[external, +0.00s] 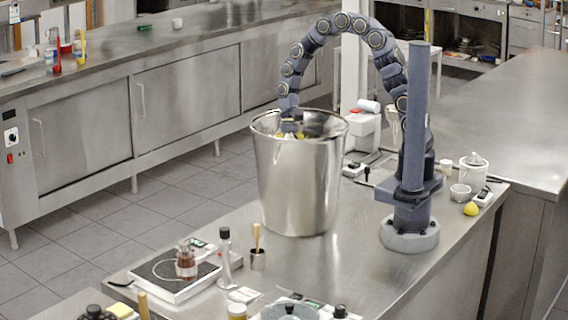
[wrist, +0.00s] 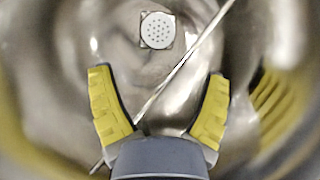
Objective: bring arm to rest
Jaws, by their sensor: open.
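My gripper (external: 290,134) points down into the mouth of a tall steel pot (external: 298,185) on the metal counter; the pot's rim hides part of it. In the wrist view my gripper (wrist: 159,115) shows two yellow fingers spread wide apart, open. A thin metal rod (wrist: 185,65) runs diagonally between and below the fingers, and I cannot tell whether it touches them. Past the fingers, a round white perforated disc (wrist: 158,30) shows against the shiny metal inside. My arm arches up and over from its base to the right of the pot.
The pot's steel wall surrounds my gripper closely. A scale (external: 175,275) with a brown bottle (external: 186,262) stands at the front left. A white mug (external: 474,172), a small bowl (external: 460,193) and a yellow lemon (external: 471,209) sit right of my base.

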